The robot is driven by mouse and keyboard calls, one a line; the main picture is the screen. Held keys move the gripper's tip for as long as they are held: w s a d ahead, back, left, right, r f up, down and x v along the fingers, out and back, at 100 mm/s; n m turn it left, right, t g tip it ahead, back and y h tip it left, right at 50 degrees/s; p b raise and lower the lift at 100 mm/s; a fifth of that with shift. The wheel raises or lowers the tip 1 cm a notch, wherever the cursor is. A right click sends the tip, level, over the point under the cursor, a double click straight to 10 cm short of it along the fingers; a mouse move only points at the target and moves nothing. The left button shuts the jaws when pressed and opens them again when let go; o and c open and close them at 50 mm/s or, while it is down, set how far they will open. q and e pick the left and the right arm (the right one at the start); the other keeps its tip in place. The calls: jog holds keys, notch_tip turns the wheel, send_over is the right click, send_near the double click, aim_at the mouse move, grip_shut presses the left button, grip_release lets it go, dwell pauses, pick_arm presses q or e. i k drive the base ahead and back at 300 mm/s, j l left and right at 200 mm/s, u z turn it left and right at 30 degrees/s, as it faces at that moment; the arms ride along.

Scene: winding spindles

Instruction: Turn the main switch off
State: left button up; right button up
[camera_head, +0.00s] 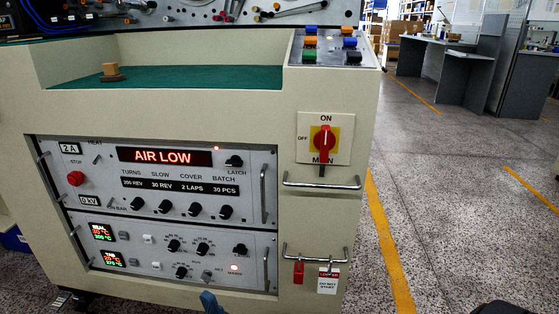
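The main switch (323,140) is on the right part of the cream machine's front. The plate reads ON at the top, OFF at the left and MAIN below. The red handle stands vertical, in line with ON, and a black piece shows beneath it.
A metal bar handle (321,185) runs just below the switch. A red padlock (298,272) and a DO NOT START tag (328,282) hang from a lower bar (315,257). Left is a control panel (165,155) reading AIR LOW. Floor to the right is clear.

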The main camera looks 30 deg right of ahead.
aim_at(324, 141)
jog(key=z, duration=1.3)
